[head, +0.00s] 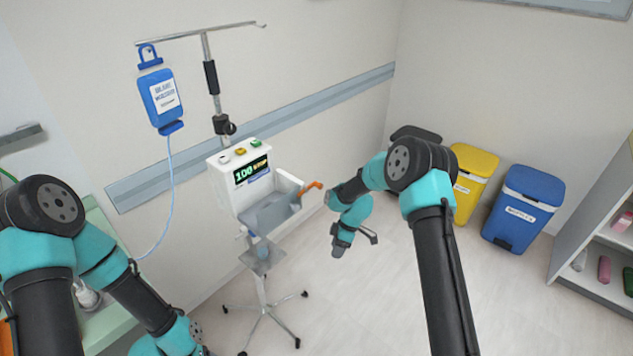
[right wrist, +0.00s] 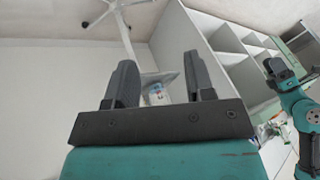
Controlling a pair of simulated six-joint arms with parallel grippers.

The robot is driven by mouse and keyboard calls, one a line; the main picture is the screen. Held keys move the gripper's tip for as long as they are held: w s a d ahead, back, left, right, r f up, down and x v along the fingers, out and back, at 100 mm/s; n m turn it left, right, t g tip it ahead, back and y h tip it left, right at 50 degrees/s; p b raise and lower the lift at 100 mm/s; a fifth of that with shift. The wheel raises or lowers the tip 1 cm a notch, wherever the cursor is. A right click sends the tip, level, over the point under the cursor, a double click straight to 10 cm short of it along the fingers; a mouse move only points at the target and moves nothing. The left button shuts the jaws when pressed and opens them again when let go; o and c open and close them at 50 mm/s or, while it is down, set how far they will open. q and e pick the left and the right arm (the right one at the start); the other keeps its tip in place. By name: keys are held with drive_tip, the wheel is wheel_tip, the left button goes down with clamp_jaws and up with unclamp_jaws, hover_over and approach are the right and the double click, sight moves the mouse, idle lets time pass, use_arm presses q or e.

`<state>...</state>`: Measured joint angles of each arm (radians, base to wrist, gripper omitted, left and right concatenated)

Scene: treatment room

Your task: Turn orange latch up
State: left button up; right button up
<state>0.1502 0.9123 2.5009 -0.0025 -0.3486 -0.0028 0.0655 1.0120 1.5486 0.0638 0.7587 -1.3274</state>
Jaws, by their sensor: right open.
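The orange latch (head: 311,187) sticks out from the right side of the white infusion pump (head: 217,178) on the stand, in the head view. It slants up to the right. My right gripper (head: 357,243) is to the right of the latch and lower in the head view, apart from it. Its two fingers (right wrist: 160,85) are spread and empty in the right wrist view, which does not show the latch. My left arm (head: 60,240) comes in at the lower left of the head view; its gripper is not visible there.
The pump's stand (head: 263,300) has a wheeled base and a pole with a blue bag (head: 160,97) on a tube. Yellow (head: 474,175) and blue (head: 522,208) bins stand by the wall. A shelf (head: 595,245) is at the right. Floor between them is clear.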

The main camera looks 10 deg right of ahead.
drive_tip(key=w+r+n, duration=0.5)
drive_tip(key=w+r, duration=0.1)
drive_tip(key=r, duration=0.2)
drive_tip(key=a+r+n+t+h, duration=0.1)
drive_tip(key=a+r+n+h, duration=0.1)
drive_tip(key=r, duration=1.5)
drive_tip(key=a+r+n+t+h, duration=0.1)
drive_tip(key=a+r+n+h, duration=0.1)
drive_tip(key=r, duration=1.6)
drive_tip(key=shift+s+a+r+n+h, duration=0.15)
drive_tip(key=shift+s+a+n+h, duration=0.15)
drive_tip(key=shift+a+n, duration=0.65)
drive_tip(key=shift+d, duration=0.15)
wheel_tip(320, 180, down, 18)
drive_tip(key=shift+r, duration=0.25)
drive_tip(key=shift+c, duration=0.3)
drive_tip(key=c, duration=0.7)
